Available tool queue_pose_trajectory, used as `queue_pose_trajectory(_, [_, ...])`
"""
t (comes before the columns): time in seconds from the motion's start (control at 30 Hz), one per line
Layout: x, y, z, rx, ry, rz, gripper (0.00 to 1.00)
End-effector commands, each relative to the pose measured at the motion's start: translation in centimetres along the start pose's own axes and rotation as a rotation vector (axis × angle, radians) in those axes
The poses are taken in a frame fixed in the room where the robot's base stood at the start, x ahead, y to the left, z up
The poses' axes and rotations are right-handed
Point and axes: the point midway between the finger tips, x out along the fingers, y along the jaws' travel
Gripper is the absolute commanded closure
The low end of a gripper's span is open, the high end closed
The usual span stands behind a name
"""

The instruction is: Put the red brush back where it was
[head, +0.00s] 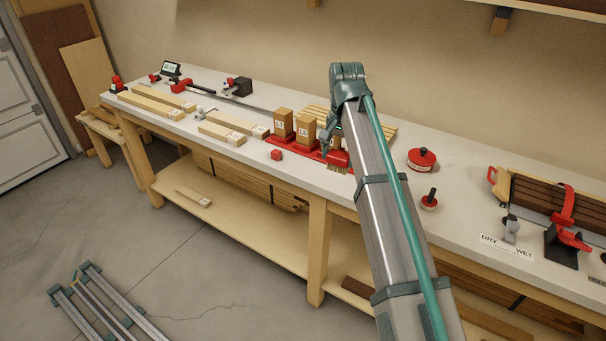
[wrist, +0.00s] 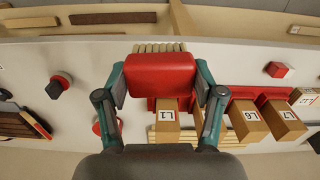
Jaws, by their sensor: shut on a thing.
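The red brush (head: 338,158) is in my gripper (head: 332,148), near the front of the bench, with its pale bristles facing the front edge. In the wrist view, the brush's red body (wrist: 160,75) sits between both fingers of my gripper (wrist: 160,88), which is shut on it. A red tray (head: 290,141) beside it carries wooden blocks L7 (head: 283,122) and L6 (head: 304,130). Block L1 (wrist: 166,117) shows below the brush in the wrist view. I cannot tell whether the brush touches the bench or the tray.
A red canister (head: 421,160) and a black-knobbed red piece (head: 429,200) stand to the right. A slatted wooden rack (head: 316,112) lies behind the blocks.

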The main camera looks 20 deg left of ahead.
Motion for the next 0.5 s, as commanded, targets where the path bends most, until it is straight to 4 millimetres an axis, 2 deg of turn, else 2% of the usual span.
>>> queue_pose_trajectory(0.13, [0.1,-0.2,-0.3,0.053,0.000,0.001,0.65])
queue_pose_trajectory(0.23, [0.5,-1.1,-1.2,0.063,-0.002,0.002,0.65])
queue_pose_trajectory(0.5, [2.9,-5.4,-5.4,0.061,-0.003,0.002,0.65])
